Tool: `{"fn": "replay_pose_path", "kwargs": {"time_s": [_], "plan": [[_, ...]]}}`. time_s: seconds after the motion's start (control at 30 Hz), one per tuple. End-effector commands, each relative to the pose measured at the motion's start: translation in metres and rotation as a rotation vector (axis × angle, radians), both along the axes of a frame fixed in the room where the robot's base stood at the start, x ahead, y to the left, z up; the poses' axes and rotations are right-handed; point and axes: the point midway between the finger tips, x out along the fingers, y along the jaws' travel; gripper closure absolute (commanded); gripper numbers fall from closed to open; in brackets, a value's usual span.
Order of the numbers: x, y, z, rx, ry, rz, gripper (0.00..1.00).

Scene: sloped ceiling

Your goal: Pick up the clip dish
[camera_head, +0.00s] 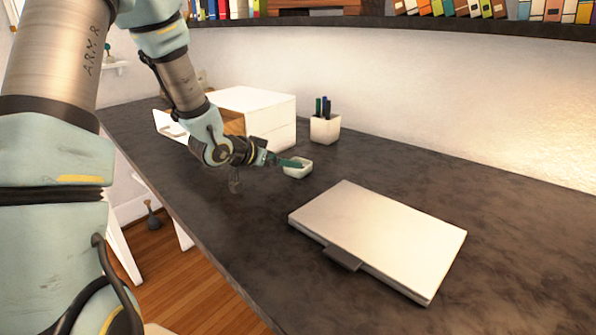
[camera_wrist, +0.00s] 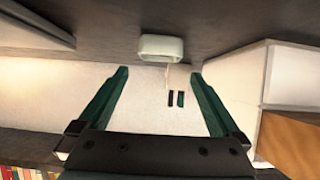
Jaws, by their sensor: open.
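The clip dish, a small white rounded dish (camera_head: 299,172), stands on the dark desk in front of the pen cup. Its contents cannot be made out. My gripper (camera_head: 288,161) is at its left rim, and a green finger overlaps the dish in the head view. In the wrist view, which is upside down, the dish (camera_wrist: 161,48) lies ahead, centred between the two spread green fingers of my gripper (camera_wrist: 160,73). The gripper is open with nothing between its fingers. Whether a finger touches the dish cannot be told.
A white pen cup (camera_head: 325,129) with dark pens stands just behind the dish. A white drawer unit (camera_head: 262,104) with an open drawer (camera_head: 170,127) is behind my wrist. A flat pale case (camera_head: 385,235) lies to the front right. The desk's (camera_head: 480,185) right side is clear.

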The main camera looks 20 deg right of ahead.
Motion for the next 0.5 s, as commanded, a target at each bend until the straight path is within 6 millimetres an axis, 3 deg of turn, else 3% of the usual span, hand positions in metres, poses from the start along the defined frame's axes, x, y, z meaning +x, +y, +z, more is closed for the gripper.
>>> {"fn": "replay_pose_path", "kwargs": {"time_s": [0.5], "plan": [[0.021,-0.044,-0.029,0.002,0.001,0.001,0.00]]}}
